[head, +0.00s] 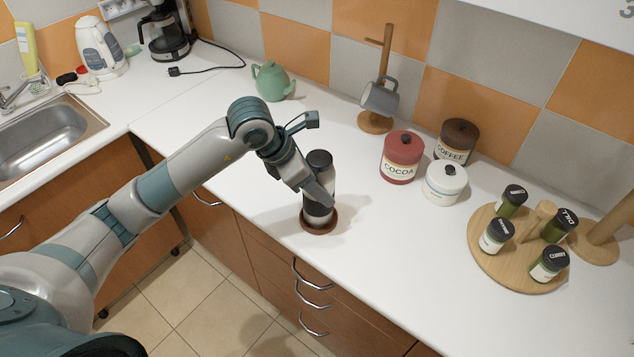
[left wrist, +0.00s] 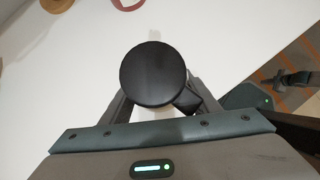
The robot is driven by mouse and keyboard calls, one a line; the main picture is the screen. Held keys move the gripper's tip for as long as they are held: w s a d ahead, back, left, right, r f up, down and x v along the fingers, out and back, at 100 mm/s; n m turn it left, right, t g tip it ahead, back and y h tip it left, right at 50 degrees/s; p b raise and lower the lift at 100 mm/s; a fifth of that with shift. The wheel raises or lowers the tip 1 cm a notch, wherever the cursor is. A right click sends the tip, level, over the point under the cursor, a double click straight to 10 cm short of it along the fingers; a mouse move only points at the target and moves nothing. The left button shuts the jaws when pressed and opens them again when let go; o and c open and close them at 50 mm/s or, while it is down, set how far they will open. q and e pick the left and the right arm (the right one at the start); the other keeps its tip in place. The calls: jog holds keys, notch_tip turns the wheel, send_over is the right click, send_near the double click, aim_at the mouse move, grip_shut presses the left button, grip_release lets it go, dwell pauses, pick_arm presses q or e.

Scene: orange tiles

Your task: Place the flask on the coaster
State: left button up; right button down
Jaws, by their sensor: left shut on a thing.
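The flask (head: 319,190) is a dark upright cylinder with a black lid and a lighter, shiny lower part. It stands over the round brown coaster (head: 321,230) near the counter's front edge, with its base within the coaster's rim. I cannot tell whether the base touches the coaster. My left gripper (head: 322,197) is shut on the flask, reaching in from the left. In the left wrist view the flask's round black lid (left wrist: 153,74) sits between my left gripper's fingers (left wrist: 155,92), and the coaster is hidden. My right gripper is not in view.
A red cocoa jar (head: 401,160), a white jar (head: 444,184) and a coffee jar (head: 457,141) stand to the right. A mug tree (head: 376,122) and green teapot (head: 272,81) are behind. A spice tray (head: 490,262) is at far right. The counter left of the flask is clear.

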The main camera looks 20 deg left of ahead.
pick_arm(q)
jog(key=o, duration=1.3)
jog(key=shift+o, duration=0.2)
jog(key=shift+r, duration=0.1)
jog(key=b+v, duration=0.3)
jog(key=v, duration=0.9)
